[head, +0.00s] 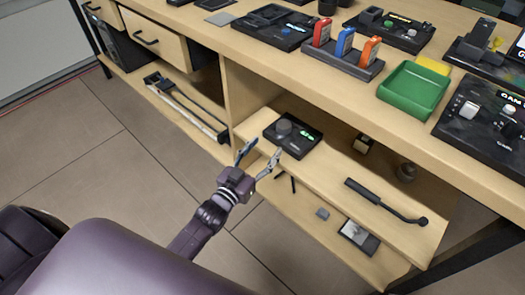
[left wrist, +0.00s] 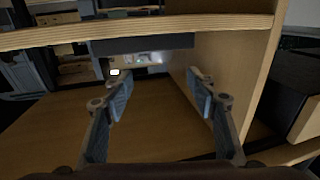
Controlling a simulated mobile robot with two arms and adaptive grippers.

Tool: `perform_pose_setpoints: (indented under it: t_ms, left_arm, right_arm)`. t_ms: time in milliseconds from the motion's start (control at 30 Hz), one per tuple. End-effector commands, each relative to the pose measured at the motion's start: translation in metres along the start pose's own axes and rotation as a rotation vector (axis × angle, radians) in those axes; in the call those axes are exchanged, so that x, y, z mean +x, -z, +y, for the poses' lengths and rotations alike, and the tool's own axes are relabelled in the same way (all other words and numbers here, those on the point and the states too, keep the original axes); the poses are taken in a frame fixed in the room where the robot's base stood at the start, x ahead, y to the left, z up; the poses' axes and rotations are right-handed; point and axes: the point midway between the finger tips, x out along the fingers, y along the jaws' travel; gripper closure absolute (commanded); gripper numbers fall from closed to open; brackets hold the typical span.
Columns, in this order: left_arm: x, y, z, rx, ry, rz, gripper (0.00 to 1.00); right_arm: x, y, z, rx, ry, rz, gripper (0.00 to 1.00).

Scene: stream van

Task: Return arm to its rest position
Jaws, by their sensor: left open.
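My left gripper (head: 258,160) is open and empty. In the head view it is in front of the wooden shelf unit, close to the left end of the upper shelf (head: 333,181). Its two fingers also show spread apart in the left wrist view (left wrist: 160,92), facing into the shelf compartment. A black control box (head: 292,135) with a knob and a green display stands on that shelf, just beyond the fingertips. I cannot tell from the head view whether the fingers touch the shelf edge. My right gripper is not in view.
The wooden desk top (head: 290,62) overhangs the shelves. On it are a green tray (head: 414,90) and a rack (head: 343,62) with red, blue and orange devices. A black handled tool (head: 386,200) lies on the upper shelf. The tiled floor (head: 110,165) at left is clear.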

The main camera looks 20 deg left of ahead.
Motion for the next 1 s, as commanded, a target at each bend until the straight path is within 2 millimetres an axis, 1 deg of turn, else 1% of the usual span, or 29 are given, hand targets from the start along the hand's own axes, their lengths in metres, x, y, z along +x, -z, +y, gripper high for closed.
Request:
perform_pose_setpoints:
  t_ms: [67,200,733,867,967,1000]
  left_arm:
    - [-0.006,0.000,0.000,0.001,0.000,0.001,0.48]
    - [-0.010,0.001,0.000,0.001,-0.001,0.001,0.48]
    - [-0.010,-0.001,0.000,0.001,0.002,-0.008,0.48]
    - [-0.015,-0.013,0.002,0.002,0.017,-0.079,0.48]
    - [-0.026,-0.031,0.003,0.005,0.039,-0.193,0.48]
    - [-0.033,-0.039,0.005,0.006,0.048,-0.250,0.48]
  right_arm:
    - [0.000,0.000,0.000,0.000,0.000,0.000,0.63]
    - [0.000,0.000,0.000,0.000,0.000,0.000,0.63]
    - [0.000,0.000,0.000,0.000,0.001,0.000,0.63]
    - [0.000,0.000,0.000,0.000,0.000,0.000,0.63]
    - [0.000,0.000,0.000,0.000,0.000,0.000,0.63]
    - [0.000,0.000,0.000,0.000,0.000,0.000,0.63]
